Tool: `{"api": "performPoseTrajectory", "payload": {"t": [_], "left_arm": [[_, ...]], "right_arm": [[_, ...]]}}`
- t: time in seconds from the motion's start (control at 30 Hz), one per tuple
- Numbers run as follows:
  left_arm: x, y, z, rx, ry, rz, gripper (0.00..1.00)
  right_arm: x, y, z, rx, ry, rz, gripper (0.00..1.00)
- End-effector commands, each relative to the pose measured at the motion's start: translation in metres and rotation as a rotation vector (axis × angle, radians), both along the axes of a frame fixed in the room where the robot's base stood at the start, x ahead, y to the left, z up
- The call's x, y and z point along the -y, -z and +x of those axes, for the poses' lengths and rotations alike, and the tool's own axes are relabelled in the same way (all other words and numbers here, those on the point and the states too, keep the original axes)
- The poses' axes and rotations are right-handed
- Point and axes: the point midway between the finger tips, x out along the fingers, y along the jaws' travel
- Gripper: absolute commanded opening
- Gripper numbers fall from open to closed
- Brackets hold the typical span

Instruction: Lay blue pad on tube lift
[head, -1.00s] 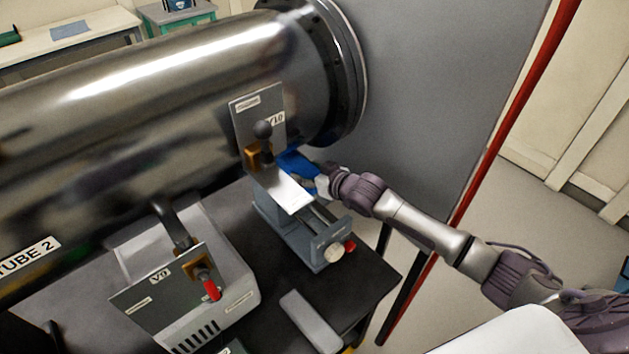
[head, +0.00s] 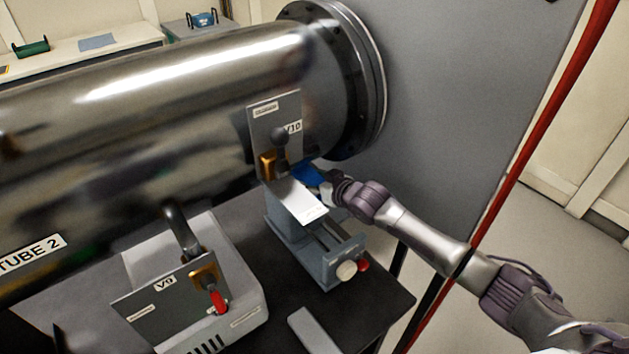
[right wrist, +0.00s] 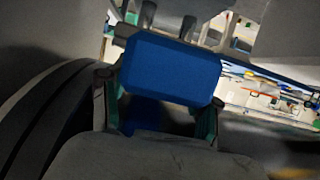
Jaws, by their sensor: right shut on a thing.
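The blue pad (right wrist: 170,68) fills the middle of the right wrist view, between the fingers of my right gripper (right wrist: 160,92), which is shut on it. In the head view, a small part of the blue pad (head: 308,174) shows under the tube's right end, behind the V10 plate. My right gripper (head: 330,186) reaches in there from the right and is partly hidden. The tube lift (head: 292,240) is a grey slide stand under the tube, with a pale knob at its front. The pad appears near the lift's top; I cannot tell whether they touch. My left gripper is not in view.
The large metal tube (head: 160,110) lies close above my right gripper. A V9 unit (head: 190,290) is at lower left. A red pole (head: 545,125) is at right.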

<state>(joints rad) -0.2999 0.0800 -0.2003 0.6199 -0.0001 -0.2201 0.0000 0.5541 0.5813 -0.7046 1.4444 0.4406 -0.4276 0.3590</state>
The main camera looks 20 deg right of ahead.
Motion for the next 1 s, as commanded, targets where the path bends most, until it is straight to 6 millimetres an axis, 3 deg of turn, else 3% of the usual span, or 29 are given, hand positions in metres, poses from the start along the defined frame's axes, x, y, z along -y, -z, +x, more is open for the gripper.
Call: {"api": "performPoseTrajectory", "payload": {"t": [0.07,0.1,0.27,0.67,1.0], "left_arm": [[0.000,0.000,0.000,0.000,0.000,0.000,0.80],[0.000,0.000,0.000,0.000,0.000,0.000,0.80],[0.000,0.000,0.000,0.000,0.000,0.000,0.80],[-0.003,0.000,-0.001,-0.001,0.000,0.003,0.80],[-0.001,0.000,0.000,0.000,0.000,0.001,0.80]], "right_arm": [[0.000,-0.002,0.000,0.004,-0.001,0.002,0.07],[0.000,-0.002,0.000,0.004,-0.001,0.002,0.65],[0.000,-0.001,0.000,0.002,0.000,0.001,0.91],[0.002,0.000,-0.004,-0.004,0.001,-0.002,0.91],[0.020,-0.023,-0.055,-0.001,-0.001,-0.002,0.91]]}}
